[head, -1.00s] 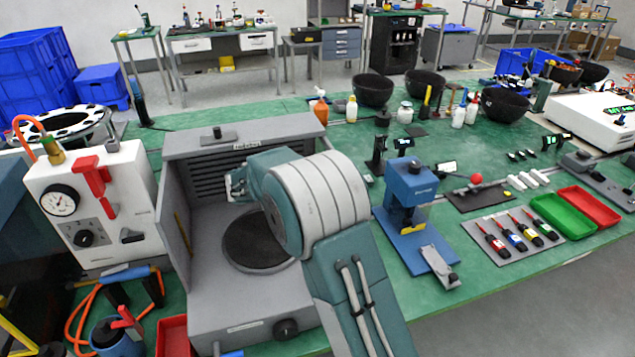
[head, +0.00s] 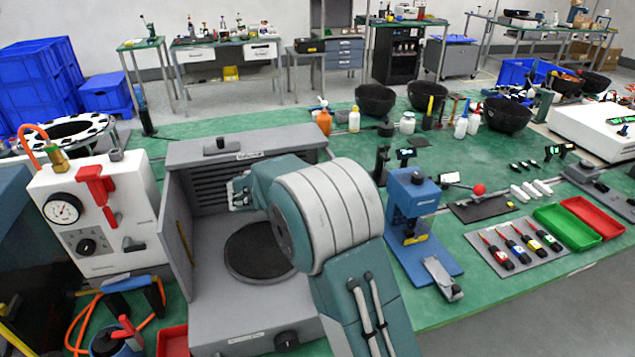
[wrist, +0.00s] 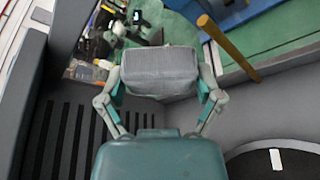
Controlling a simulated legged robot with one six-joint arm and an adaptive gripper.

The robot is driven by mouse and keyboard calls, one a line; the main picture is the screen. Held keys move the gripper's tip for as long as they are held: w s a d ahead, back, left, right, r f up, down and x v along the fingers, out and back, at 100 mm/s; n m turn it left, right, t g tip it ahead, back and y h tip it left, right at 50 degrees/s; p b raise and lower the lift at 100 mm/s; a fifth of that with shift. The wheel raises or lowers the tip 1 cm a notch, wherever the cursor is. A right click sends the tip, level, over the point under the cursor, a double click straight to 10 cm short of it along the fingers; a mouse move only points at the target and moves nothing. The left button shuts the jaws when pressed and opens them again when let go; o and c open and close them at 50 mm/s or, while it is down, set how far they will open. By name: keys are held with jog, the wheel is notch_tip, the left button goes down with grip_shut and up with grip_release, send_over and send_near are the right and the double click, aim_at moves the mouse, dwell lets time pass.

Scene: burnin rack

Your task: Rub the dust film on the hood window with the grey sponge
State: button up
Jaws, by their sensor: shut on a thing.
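The grey sponge (wrist: 160,70) is a ribbed block between the two fingers of my gripper (wrist: 160,82) in the wrist view. My gripper is shut on it. In the head view my gripper (head: 238,190) is inside the grey hood (head: 255,318), near its slatted back and above the round dark plate (head: 258,252). The sponge cannot be made out there. In the wrist view, past the sponge, an opening or clear pane shows green table and bottles. I cannot make out the window's edges, the dust film, or whether the sponge touches the pane.
A yellow-brown bar (wrist: 228,48) crosses beside the sponge in the wrist view. A white gauge box (head: 95,215) stands left of the hood. A blue press (head: 412,205) stands to its right. Dark bowls (head: 375,98) and bottles stand behind.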

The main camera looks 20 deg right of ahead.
jog(key=shift+s, duration=2.65)
jog(key=shift+a, duration=2.95)
jog(key=a, duration=0.3)
jog(key=shift+s, duration=0.1)
